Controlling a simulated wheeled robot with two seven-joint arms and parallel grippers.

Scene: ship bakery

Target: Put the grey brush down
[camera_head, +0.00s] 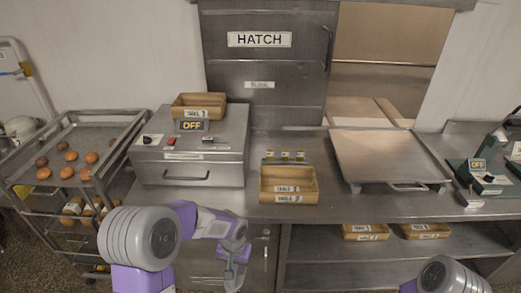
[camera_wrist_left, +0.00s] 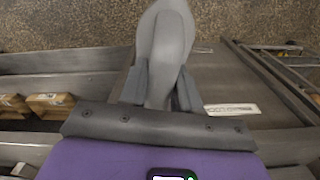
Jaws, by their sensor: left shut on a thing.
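My left gripper (camera_head: 235,262) is in front of the counter, low at the front edge, below the crate marked table. In the left wrist view the left gripper (camera_wrist_left: 161,88) is shut on the grey brush (camera_wrist_left: 167,45), a smooth, rounded grey shape between the two fingers. The brush is held off the surfaces, over the counter front and floor as seen from the wrist. In the head view the brush is too small to tell from the gripper. My right arm shows at the bottom right, but its gripper is out of the picture.
The steel counter (camera_head: 335,204) has bare room right of the wooden crate (camera_head: 289,199). A steel box (camera_head: 190,157) with another crate (camera_head: 199,100) on top stands left. A flat press (camera_head: 387,157) stands right. A rack (camera_head: 95,135) with buns is far left. Crates (camera_head: 366,231) sit on the lower shelf.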

